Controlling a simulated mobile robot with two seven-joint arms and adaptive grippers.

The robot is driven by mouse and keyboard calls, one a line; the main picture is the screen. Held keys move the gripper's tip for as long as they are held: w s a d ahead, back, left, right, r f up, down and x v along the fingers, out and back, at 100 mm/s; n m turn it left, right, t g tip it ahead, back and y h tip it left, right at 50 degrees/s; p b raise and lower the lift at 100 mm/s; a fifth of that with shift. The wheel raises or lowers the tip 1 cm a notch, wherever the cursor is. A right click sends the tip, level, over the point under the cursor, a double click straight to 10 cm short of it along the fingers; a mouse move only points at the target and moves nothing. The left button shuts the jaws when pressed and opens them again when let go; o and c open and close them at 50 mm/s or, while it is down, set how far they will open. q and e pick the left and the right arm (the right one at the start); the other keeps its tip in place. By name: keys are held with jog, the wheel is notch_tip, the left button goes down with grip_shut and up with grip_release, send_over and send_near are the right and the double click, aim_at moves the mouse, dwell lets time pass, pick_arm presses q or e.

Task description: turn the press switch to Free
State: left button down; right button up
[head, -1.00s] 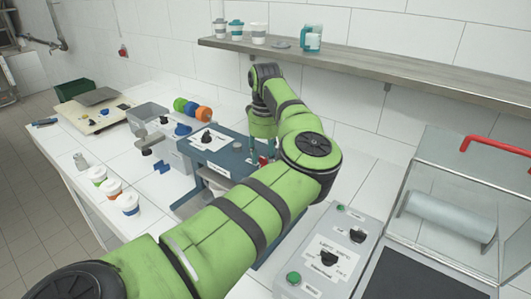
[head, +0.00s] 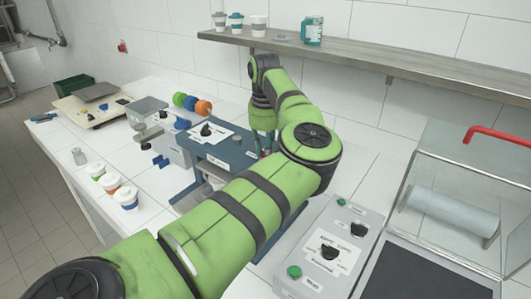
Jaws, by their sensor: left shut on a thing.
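A blue-topped machine (head: 226,150) stands mid-table with a black turn knob (head: 206,130) on a white label plate. I cannot read its label or tell whether this knob is the press switch. My left gripper (head: 262,148) points down at the right end of the blue top, to the right of that knob and apart from it. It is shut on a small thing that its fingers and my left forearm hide. Red shows by the fingertips. My right gripper is not in view.
A grey control box (head: 325,250) with green buttons and black knobs stands at the front right, beside a clear case (head: 440,190) with a red handle. Lidded cups (head: 127,198) stand at left. A shelf (head: 370,67) runs along the wall.

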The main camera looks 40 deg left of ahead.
pick_arm(q)
jog(key=m+b, duration=0.2)
jog(key=shift+f+m, duration=0.2)
jog(key=shift+m, duration=0.2)
jog(key=m+b, duration=0.3)
jog(key=m, duration=0.1)
jog(key=shift+w+a+r, duration=0.1)
jog(key=m+b, duration=0.2)
jog(key=m, duration=0.3)
jog(key=shift+a+b, duration=0.1)
jog(key=shift+b, duration=0.25)
jog(key=m+b, duration=0.1)
jog(key=m, duration=0.3)
jog(key=shift+w+r+m+b, duration=0.1)
jog(key=shift+m+b, duration=0.2)
jog(key=shift+b, duration=0.05)
jog(key=c, duration=1.1)
grip_release()
jog(key=shift+c, duration=0.2)
